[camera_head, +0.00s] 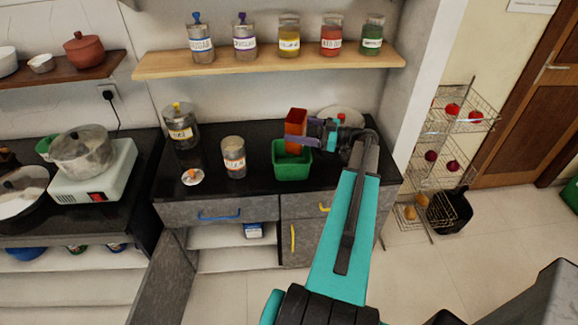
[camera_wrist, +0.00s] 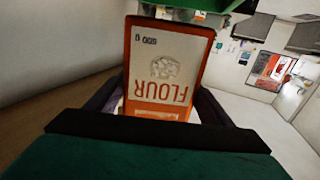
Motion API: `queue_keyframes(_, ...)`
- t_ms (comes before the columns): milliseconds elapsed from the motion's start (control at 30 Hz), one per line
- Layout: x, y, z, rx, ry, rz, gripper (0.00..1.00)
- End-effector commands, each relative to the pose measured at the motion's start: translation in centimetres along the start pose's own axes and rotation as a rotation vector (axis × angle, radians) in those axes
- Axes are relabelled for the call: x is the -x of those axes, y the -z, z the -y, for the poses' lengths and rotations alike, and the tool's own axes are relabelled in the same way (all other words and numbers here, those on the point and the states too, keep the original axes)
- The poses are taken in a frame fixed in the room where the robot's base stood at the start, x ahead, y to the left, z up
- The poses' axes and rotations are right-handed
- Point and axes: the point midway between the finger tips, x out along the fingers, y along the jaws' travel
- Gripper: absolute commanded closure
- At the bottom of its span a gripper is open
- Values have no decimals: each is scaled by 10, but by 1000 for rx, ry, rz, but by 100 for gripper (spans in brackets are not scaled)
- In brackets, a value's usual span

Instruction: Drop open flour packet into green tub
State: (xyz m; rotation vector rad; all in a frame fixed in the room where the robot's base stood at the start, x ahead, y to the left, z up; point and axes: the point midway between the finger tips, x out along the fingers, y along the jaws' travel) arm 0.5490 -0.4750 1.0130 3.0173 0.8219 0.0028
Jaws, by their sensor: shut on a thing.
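The orange flour packet (camera_head: 295,130) is held by my gripper (camera_head: 300,139) just above and behind the green tub's front rim. In the wrist view the packet (camera_wrist: 166,72) fills the middle, its FLOUR label upside down, between my gripper's dark fingers (camera_wrist: 160,108). My gripper is shut on it. The green tub (camera_head: 291,171) stands on the black counter below; a green strip of it seems to show at the top of the wrist view (camera_wrist: 235,8). The packet's lower part overlaps the tub's far edge in the head view; whether they touch, I cannot tell.
A glass jar (camera_head: 233,160) and a small lid (camera_head: 193,177) are left of the tub on the counter (camera_head: 210,192). Another jar (camera_head: 182,128) stands farther back. A pale round item (camera_head: 343,118) is behind my gripper. A shelf of jars (camera_head: 270,64) hangs above.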

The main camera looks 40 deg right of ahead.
Motion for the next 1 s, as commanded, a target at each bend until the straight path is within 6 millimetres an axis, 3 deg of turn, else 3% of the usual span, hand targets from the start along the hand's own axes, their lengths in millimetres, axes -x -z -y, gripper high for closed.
queue_keyframes(300, 0, -26, 0, 0, -1, -1, 57)
queue_keyframes(733, 1, -30, 0, 0, -1, -1, 57)
queue_keyframes(767, 1, -30, 0, 0, -2, -1, 24)
queue_keyframes(800, 1, -30, 0, 0, -2, -1, 17)
queue_keyframes(900, 1, -30, 0, 0, -2, -1, 4)
queue_keyframes(1000, 1, -30, 0, 0, -2, -1, 4)
